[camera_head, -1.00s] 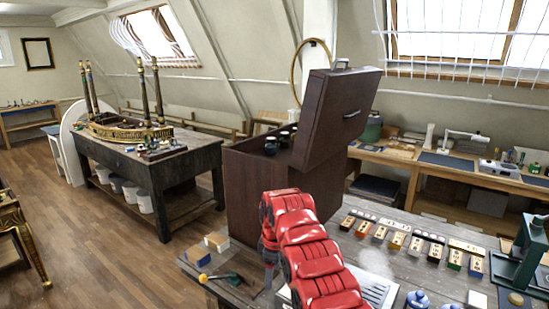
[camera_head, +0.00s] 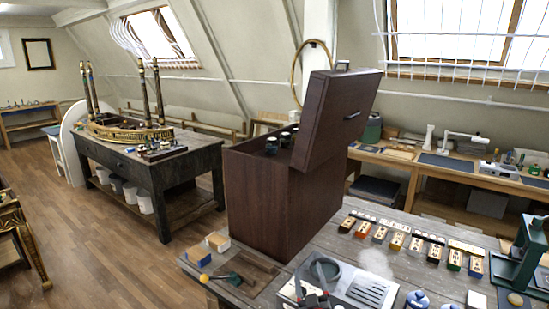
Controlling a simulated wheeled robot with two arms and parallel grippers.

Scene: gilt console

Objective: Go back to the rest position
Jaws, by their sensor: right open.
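My right gripper (camera_head: 318,282) shows at the bottom edge, right of centre, dark with red parts. It is open and I see nothing in it. It is in front of the dark wooden chest (camera_head: 265,205), over or beside a pale metal unit with slots (camera_head: 368,292), and apart from the chest. The rest of my right arm is below the frame. My left gripper is not in view.
The chest stands on the workbench (camera_head: 385,262) with its lid (camera_head: 337,115) raised and dark jars (camera_head: 284,139) inside. Small labelled blocks (camera_head: 397,240) stand in a row at right, near a green press (camera_head: 520,255). A screwdriver (camera_head: 222,278) lies front left.

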